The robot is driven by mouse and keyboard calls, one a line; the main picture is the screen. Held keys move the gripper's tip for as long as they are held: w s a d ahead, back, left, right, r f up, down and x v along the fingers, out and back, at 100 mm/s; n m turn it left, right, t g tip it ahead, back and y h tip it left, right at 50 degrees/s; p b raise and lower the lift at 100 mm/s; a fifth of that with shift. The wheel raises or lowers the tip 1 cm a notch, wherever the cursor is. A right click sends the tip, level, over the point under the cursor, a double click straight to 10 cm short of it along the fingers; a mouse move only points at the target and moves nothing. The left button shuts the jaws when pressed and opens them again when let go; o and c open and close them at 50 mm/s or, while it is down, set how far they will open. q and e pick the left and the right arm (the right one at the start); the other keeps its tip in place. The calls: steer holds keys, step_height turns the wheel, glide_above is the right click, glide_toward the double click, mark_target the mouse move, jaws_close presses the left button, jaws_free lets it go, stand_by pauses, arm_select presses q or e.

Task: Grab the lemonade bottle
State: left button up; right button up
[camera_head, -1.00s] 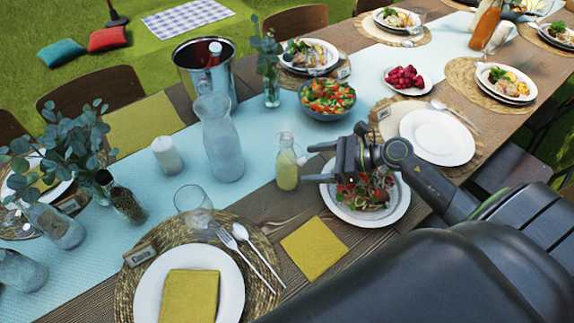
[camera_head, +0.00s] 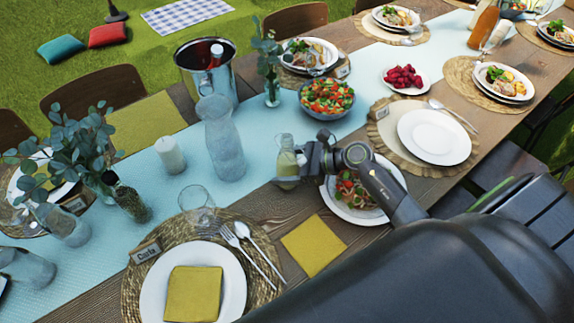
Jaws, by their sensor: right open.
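The lemonade bottle (camera_head: 287,161), small and clear with pale yellow liquid, stands upright near the front edge of the light blue runner. My right gripper (camera_head: 287,171) reaches in from the right with its jaws open. One finger shows by the bottle's right side and the other crosses in front of its lower part, so the bottle appears to be between them. I cannot tell whether either finger touches it. The bottle's base is partly hidden by the front finger. My left gripper is not in view.
A tall glass carafe (camera_head: 221,140) stands just left of the bottle. A salad bowl (camera_head: 327,98) is behind it, and a salad plate (camera_head: 374,216) lies under my right arm. A wine glass (camera_head: 197,203) and a yellow napkin (camera_head: 314,245) are nearer me.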

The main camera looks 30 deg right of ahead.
steer(key=shift+c, duration=0.5)
steer(key=c, duration=1.2)
steer(key=shift+c, duration=0.8)
steer(key=shift+r, duration=0.25)
